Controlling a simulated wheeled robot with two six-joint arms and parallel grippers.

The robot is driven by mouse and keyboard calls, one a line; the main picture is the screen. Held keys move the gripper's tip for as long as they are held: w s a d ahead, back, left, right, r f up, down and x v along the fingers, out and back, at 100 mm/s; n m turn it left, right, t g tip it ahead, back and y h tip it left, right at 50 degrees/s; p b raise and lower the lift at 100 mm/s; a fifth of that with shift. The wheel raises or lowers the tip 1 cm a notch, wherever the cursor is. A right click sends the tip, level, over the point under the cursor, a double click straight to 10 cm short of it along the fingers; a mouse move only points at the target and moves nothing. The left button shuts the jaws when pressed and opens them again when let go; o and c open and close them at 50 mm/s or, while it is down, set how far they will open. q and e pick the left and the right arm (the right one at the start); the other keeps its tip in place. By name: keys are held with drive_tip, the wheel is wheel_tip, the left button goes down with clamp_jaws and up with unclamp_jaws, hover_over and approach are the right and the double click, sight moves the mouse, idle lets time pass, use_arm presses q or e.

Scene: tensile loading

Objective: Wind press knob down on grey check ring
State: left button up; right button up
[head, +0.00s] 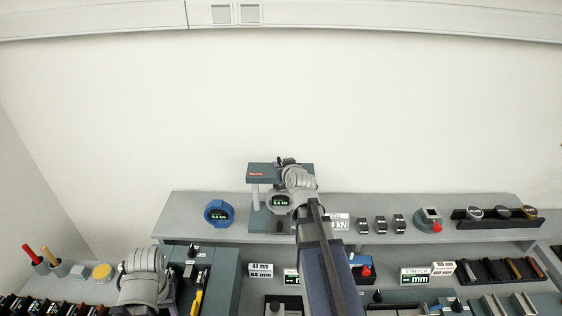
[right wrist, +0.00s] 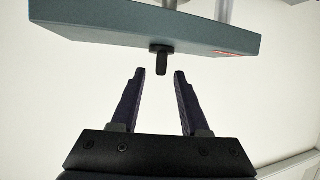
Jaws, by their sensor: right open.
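The press (head: 255,195) stands on the raised shelf, with a teal crossbeam on pale columns. The grey check ring (head: 279,201), with a lit green readout, sits in the press under the crossbeam, partly hidden by my right arm. My right gripper (head: 286,161) is at the top of the press. In the right wrist view the press knob (right wrist: 161,58), a small black stem, sticks out of the crossbeam (right wrist: 120,25). My open right gripper (right wrist: 155,88) has its fingers spread to either side of the knob's line, just short of it. My left arm is low at left; its fingers cannot be made out.
A blue ring gauge (head: 219,213) stands on the shelf left of the press. Small blocks and a round grey device with a red knob (head: 430,220) stand to the right. The lower bench is crowded with trays, signs and tools.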

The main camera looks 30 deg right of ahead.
drive_tip(key=p+v, duration=0.1)
drive_tip(key=v, duration=0.3)
drive_tip(key=shift+s+a+r, duration=0.1)
drive_tip(key=shift+s+r, duration=0.05)
drive_tip(key=shift+s, duration=0.1)
